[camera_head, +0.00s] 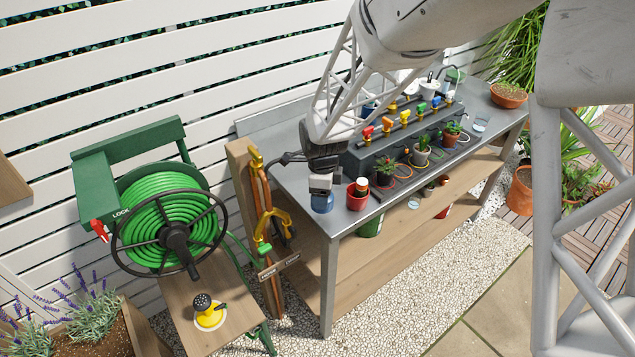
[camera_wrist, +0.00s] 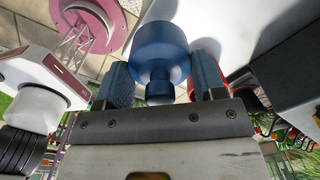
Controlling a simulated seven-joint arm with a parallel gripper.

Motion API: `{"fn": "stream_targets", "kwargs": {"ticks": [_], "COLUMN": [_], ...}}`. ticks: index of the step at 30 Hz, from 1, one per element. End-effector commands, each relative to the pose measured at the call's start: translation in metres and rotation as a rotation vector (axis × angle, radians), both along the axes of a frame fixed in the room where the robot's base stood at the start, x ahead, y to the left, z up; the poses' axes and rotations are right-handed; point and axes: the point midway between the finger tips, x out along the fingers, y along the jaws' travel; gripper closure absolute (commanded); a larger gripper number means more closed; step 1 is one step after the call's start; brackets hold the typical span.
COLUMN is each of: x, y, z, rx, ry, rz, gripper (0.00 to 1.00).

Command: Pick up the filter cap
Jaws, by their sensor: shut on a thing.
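The blue filter cap (camera_head: 322,203) is at the front left corner of the metal bench, directly under my gripper (camera_head: 321,187). In the wrist view the filter cap (camera_wrist: 160,48) shows a wide round body and a narrower knob. The two fingers of my gripper (camera_wrist: 161,82) are on either side of the knob, shut on it. I cannot tell whether the cap touches the bench top or is just above it.
A green hose reel (camera_head: 170,222) and yellow sprinkler (camera_head: 209,315) are at left, off the bench (camera_head: 300,193).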

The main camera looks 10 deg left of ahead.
Motion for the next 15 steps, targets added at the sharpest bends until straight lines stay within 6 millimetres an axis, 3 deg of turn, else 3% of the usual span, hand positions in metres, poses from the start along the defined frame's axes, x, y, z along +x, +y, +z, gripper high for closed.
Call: {"fn": "stream_targets", "kwargs": {"ticks": [6, 15], "x": [-0.030, -0.054], "y": [-0.014, -0.025], "z": [0.003, 0.005], "rx": [0.000, 0.000], "ry": [0.000, 0.001], "rz": [0.000, 0.000], "gripper": [0.60, 0.60]}}
